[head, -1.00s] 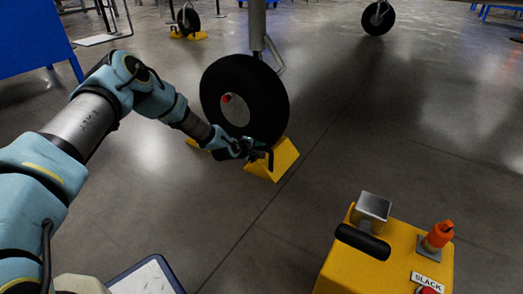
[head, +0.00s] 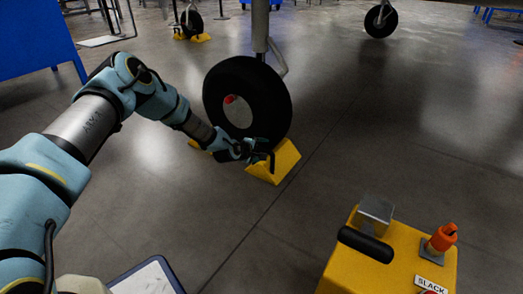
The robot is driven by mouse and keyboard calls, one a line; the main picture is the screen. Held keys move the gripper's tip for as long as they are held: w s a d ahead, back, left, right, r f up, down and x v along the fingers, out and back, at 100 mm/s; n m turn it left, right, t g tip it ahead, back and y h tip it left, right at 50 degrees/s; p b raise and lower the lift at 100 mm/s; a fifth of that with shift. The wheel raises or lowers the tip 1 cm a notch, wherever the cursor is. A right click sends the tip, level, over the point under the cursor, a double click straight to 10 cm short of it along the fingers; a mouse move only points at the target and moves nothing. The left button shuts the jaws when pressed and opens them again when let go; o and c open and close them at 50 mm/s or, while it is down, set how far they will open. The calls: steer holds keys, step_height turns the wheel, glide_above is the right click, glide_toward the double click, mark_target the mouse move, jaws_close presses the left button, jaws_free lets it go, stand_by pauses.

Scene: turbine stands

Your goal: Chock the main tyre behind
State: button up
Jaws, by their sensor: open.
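The main tyre (head: 262,92) is a large black wheel with a pale hub, upright on the floor under a grey strut in the head view. A yellow wedge chock (head: 281,163) stands against or very near the tyre's lower right side. Part of another yellow chock (head: 194,144) shows at the tyre's lower left, mostly hidden by my arm and the tyre. My gripper (head: 264,156) is open, low in front of the tyre, with its fingers at the left side of the right chock. I cannot tell whether they touch it.
A yellow unit (head: 390,262) with a black handle, an orange knob and a SLACK label stands at the lower right. A smaller wheel (head: 191,22) with yellow chocks is at the back left; another wheel (head: 380,18) is far right. A blue cabinet (head: 30,35) stands left. Floor between is clear.

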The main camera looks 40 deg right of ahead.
steer(key=shift+o, duration=1.1)
steer(key=shift+r, duration=0.1)
steer(key=p+v, duration=0.7)
steer(key=v, duration=0.2)
stand_by(0.3)
stand_by(0.5)
